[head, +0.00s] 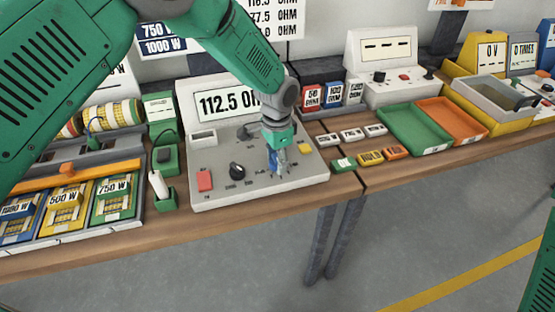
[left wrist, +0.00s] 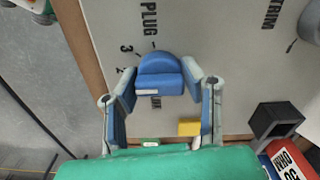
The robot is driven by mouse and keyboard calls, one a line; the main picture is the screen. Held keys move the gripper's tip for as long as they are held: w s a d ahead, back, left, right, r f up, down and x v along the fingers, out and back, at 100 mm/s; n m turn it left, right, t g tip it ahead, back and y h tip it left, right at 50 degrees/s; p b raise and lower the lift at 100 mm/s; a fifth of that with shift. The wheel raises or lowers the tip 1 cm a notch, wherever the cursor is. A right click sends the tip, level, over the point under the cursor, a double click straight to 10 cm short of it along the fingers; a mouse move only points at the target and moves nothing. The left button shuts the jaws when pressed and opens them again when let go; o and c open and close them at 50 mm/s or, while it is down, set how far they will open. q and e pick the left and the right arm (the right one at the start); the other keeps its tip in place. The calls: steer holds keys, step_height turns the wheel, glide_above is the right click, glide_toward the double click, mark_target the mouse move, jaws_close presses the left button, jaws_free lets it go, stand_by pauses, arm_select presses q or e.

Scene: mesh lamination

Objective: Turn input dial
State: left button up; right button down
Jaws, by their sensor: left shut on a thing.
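A grey console (head: 308,172) on the bench has a display (head: 225,104) reading 112.5 OHM. My left gripper (head: 278,163) reaches down onto the right part of its panel. In the left wrist view its two fingers are closed on either side of a blue dial (left wrist: 158,75). The dial has a white mark and sits by printed numbers and the word PLUG; part of its scale is hidden. A black knob (head: 237,170) and a red button (head: 204,180) are to the left on the panel. My right gripper is not in view.
A yellow block (left wrist: 189,127) and a dark square holder (left wrist: 273,121) are near the fingers in the wrist view. Green (head: 405,128) and orange (head: 455,118) trays lie to the right. A green holder (head: 168,165) stands close left of the console.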

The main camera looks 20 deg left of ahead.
arm_select(q)
steer(key=shift+w, duration=0.1)
steer(key=o, duration=1.1)
steer(key=shift+o, duration=0.2)
steer(key=shift+r, duration=0.25)
step_height(320, 180, up, 11)
steer(key=shift+r, duration=0.15)
